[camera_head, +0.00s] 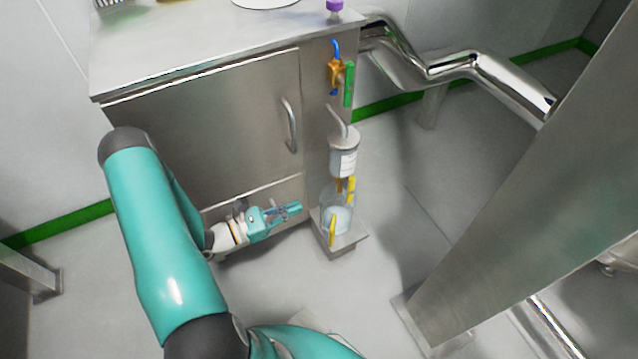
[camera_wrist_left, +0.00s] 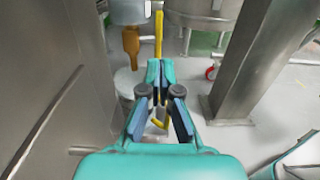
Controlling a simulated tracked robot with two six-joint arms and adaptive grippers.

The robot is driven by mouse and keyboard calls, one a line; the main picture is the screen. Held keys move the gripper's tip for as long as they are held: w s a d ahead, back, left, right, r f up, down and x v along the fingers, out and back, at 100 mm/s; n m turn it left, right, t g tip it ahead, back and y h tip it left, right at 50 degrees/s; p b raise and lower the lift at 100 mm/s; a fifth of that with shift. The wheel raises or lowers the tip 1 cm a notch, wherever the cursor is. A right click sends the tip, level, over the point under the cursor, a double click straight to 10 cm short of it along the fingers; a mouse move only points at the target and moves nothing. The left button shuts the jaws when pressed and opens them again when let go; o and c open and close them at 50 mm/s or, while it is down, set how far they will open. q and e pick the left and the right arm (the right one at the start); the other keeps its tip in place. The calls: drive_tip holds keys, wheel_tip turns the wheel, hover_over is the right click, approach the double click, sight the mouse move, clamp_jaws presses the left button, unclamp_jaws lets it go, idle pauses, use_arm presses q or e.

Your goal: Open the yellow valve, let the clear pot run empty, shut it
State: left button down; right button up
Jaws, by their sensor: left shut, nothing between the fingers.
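The clear pot (camera_head: 344,152), with a white label, hangs on the cabinet's right side; its liquid level cannot be told. Below it is the brass valve body (camera_wrist_left: 131,42) with a yellow lever (camera_head: 350,188), which stands upright; it also shows in the left wrist view (camera_wrist_left: 158,35). A clear beaker (camera_head: 337,217) stands underneath; its contents are unclear. My left gripper (camera_head: 297,207) is shut and empty, left of the beaker and apart from the lever. In the left wrist view its fingertips (camera_wrist_left: 160,68) appear just below the lever's lower end. My right gripper is not in view.
A small steel ledge (camera_head: 349,241) carries the beaker, with a second yellow piece (camera_head: 331,233) at its front. Higher up is another valve with a green lever (camera_head: 348,84). The cabinet (camera_head: 215,120) is close beside my arm. A steel column (camera_head: 520,190) stands right; floor lies clear between.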

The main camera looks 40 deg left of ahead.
sight(348, 184)
use_arm(q)
drive_tip(key=shift+s+a, duration=0.15)
drive_tip(key=shift+a, duration=0.15)
drive_tip(key=b+x, duration=0.3)
drive_tip(key=x, duration=1)
drive_tip(key=shift+w+d+b, duration=0.15)
drive_tip(key=shift+w+b, duration=0.2)
drive_tip(key=shift+w, duration=0.25)
